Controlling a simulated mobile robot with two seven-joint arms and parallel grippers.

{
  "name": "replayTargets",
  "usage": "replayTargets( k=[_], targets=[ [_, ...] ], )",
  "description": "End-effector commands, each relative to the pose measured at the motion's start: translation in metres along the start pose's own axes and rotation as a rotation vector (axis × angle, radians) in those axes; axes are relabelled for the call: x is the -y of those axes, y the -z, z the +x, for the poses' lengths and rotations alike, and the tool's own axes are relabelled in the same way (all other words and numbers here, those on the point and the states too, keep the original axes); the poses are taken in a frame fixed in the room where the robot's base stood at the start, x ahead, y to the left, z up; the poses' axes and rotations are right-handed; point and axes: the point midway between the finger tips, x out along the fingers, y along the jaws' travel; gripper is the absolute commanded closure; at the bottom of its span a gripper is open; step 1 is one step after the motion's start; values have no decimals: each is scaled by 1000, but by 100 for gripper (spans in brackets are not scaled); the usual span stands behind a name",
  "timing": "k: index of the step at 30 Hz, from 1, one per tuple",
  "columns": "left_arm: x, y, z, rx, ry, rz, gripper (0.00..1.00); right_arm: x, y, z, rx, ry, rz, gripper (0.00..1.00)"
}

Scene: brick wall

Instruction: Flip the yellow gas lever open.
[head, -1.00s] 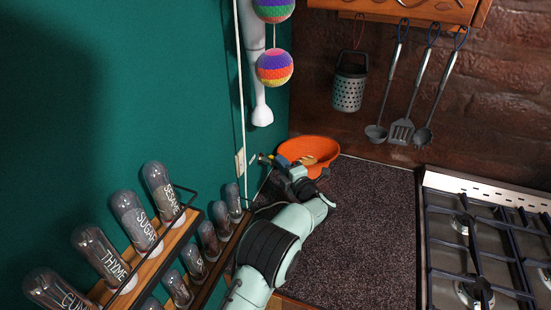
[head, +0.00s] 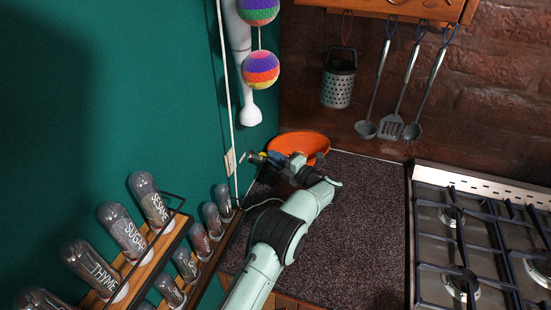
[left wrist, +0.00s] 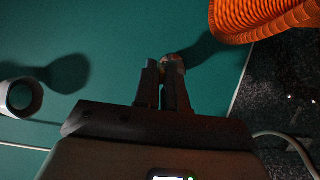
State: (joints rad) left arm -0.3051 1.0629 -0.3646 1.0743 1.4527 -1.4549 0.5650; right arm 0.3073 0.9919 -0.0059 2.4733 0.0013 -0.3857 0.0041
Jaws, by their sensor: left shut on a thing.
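The yellow gas lever (head: 263,155) shows as a small yellow patch low on the green wall, beside the pale metal pipe end (head: 253,157). My left gripper (head: 270,160) reaches it from the right and hides most of it. In the left wrist view my left gripper (left wrist: 163,86) has its two dark fingers close together, with a sliver of yellow between their tips. A round brownish fitting (left wrist: 174,60) sits just beyond the fingertips. The lever's exact angle is hidden. My right gripper is in neither view.
An orange bowl (head: 301,143) stands on the dark counter (head: 350,215) close behind my left gripper. A spice rack with jars (head: 127,232) is on the left wall. A gas hob (head: 470,245) is at right. A white cord (head: 229,100) hangs on the wall.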

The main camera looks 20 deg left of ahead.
Motion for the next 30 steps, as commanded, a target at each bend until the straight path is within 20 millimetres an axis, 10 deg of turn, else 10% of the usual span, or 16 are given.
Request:
replayTargets(
  k=[2, 5, 17, 30],
  targets=[
    [-3, -1, 0, 1, -4, -5, 100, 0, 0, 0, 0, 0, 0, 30],
    [-3, -1, 0, 1, -4, -5, 68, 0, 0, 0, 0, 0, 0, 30],
    [0, 0, -8, 2, 0, -1, 68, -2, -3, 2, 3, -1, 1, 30],
    [2, 0, -99, 3, 0, -2, 68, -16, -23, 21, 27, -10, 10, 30]
  ],
)
